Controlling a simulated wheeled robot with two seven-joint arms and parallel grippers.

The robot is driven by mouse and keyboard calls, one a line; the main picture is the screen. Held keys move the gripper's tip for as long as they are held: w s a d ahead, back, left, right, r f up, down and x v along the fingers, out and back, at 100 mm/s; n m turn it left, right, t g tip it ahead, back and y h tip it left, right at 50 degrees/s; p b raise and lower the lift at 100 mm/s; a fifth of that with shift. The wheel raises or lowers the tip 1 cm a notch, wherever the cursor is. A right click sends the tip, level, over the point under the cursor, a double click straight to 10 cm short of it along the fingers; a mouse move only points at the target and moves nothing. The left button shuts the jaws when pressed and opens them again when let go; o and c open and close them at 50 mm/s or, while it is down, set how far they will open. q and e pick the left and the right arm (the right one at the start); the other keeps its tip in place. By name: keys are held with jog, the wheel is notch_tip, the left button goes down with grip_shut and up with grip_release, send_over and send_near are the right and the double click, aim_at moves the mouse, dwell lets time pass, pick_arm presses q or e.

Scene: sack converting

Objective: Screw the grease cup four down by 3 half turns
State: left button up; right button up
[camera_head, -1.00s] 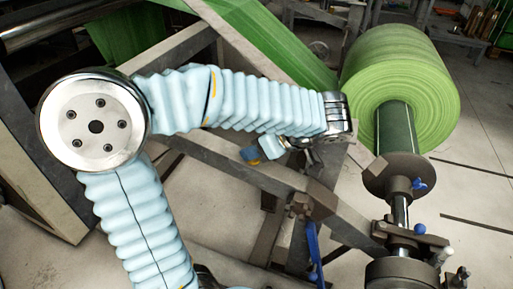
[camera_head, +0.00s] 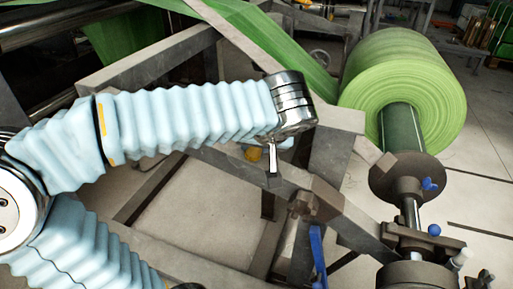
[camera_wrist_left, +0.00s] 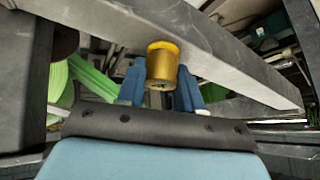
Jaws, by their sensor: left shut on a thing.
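The grease cup (camera_wrist_left: 160,62), a short brass-yellow cylinder, sits between the two blue fingers of my left gripper (camera_wrist_left: 160,78) in the left wrist view. The fingers close on it from both sides, and its far end is against a grey steel beam. In the head view, a small yellow spot (camera_head: 253,153) shows just below my left wrist, beside the beam; most of the left gripper there is hidden by the wrist. My right gripper is not in view.
Grey frame beams (camera_head: 232,172) cross under my left arm. A large green fabric roll (camera_head: 400,80) on a shaft with a dark flange (camera_head: 407,180) stands to the right. A blue handle (camera_head: 317,250) hangs below the beam.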

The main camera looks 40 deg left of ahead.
pick_arm(q)
jog(key=m+h, duration=0.1)
jog(key=m, duration=0.1)
jog(key=shift+m+t, duration=0.4)
jog(key=m+h, duration=0.2)
jog(key=shift+r+m, duration=0.15)
jog(key=shift+m, duration=0.25)
jog(key=m+h+p, duration=0.1)
jog(key=m+h, duration=0.1)
jog(key=m, duration=0.2)
jog(key=shift+m+h+p, duration=0.95)
jog(key=shift+m+h, duration=0.25)
jog(key=shift+m, duration=0.9)
jog(key=shift+g, duration=0.3)
jog(key=o, duration=1)
jog(key=shift+o, duration=0.2)
